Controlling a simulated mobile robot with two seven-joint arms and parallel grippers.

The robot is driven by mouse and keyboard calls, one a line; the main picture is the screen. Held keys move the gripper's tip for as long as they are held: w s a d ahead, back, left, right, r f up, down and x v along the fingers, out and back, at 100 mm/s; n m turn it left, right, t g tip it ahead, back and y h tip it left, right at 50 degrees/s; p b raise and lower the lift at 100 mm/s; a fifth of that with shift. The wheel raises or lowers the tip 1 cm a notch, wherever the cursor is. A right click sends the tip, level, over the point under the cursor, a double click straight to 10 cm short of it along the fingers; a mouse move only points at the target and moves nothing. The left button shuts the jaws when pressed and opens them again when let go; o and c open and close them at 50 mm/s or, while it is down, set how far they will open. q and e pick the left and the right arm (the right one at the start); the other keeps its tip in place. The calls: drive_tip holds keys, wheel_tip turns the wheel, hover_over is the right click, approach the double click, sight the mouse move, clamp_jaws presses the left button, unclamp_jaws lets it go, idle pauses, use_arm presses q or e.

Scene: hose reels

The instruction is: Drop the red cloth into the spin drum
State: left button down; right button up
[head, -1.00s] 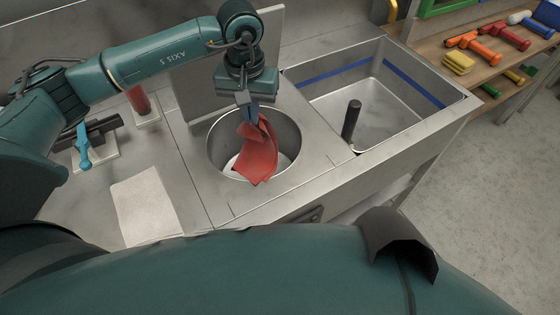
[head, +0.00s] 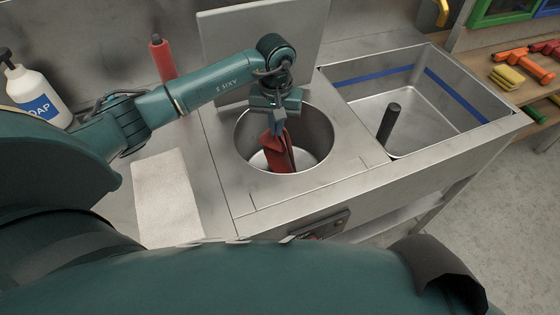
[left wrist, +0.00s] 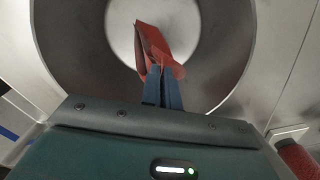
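The red cloth (head: 279,153) hangs folded from my left gripper (head: 278,129), inside the mouth of the round metal spin drum (head: 319,128). The left wrist view shows the blue fingers (left wrist: 162,84) close together with the red cloth (left wrist: 157,48) pinched at their tips. In that view the drum wall (left wrist: 72,45) surrounds the cloth, with the paler drum floor beyond it. I cannot tell whether the cloth's lower end touches the floor. My right gripper is not in view.
The drum's raised lid (head: 265,45) stands behind it. A sink basin (head: 440,105) with a dark upright post (head: 388,123) is on the right. A white towel (head: 167,198), a soap bottle (head: 38,95) and a red-handled thing (head: 162,60) are on the left.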

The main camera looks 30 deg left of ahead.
use_arm(q)
drive_tip(key=shift+f, duration=0.5)
drive_tip(key=c, duration=1.6)
unclamp_jaws()
drive_tip(key=shift+o, duration=0.6)
drive_tip(key=shift+o, duration=0.9)
drive_tip(key=o, duration=0.3)
drive_tip(key=shift+o, duration=0.6)
drive_tip(key=o, duration=0.6)
